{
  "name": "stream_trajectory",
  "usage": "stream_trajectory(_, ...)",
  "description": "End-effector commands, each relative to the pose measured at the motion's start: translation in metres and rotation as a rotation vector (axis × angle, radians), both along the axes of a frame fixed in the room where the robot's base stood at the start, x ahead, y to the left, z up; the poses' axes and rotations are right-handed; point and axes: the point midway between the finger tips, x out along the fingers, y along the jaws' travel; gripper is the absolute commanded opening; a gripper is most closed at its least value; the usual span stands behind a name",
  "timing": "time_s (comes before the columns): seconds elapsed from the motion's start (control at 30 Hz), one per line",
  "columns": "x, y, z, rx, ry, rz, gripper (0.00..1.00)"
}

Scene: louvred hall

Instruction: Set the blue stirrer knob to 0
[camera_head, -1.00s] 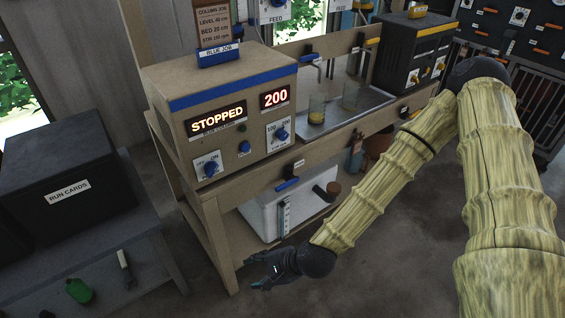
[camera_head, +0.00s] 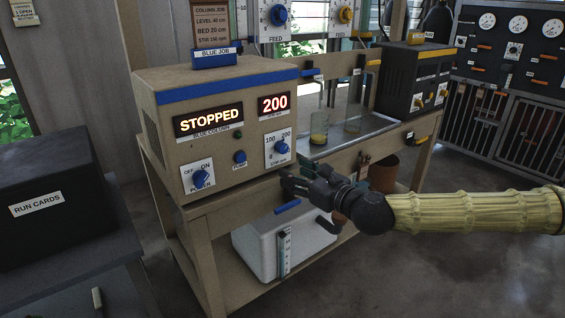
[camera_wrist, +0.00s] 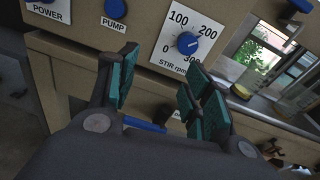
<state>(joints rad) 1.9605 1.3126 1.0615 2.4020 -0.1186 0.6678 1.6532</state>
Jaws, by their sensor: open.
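The blue stirrer knob (camera_head: 282,147) sits on a white dial plate at the right of the tan control box (camera_head: 165,150). It also shows in the wrist view (camera_wrist: 188,43), on a dial marked 0, 100, 200 and 300 with the label STIR rpm. The box's displays read STOPPED (camera_head: 208,119) and 200 (camera_head: 274,104). My gripper (camera_head: 286,184) is just below the dial and apart from the knob. In the wrist view my gripper (camera_wrist: 160,85) is open and empty, its teal finger pads spread below the knob.
A blue pump knob (camera_head: 240,156) and a blue power knob (camera_head: 201,178) are left of the stirrer dial. A blue handle (camera_head: 287,206) and a white tank (camera_head: 285,245) are below. Beakers (camera_head: 319,130) stand at the right. A black box (camera_head: 60,195) stands at the left.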

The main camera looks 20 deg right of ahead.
Motion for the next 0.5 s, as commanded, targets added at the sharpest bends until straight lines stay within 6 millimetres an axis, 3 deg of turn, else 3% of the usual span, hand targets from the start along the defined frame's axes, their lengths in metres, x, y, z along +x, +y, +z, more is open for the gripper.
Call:
stream_trajectory(0.1, 0.001, -0.021, 0.011, 0.067, -0.024, -0.037, 0.50)
stream_trajectory(0.2, 0.001, -0.030, 0.019, 0.096, -0.033, -0.051, 0.50)
stream_trajectory(0.5, 0.016, -0.027, 0.022, 0.106, -0.036, -0.055, 0.50)
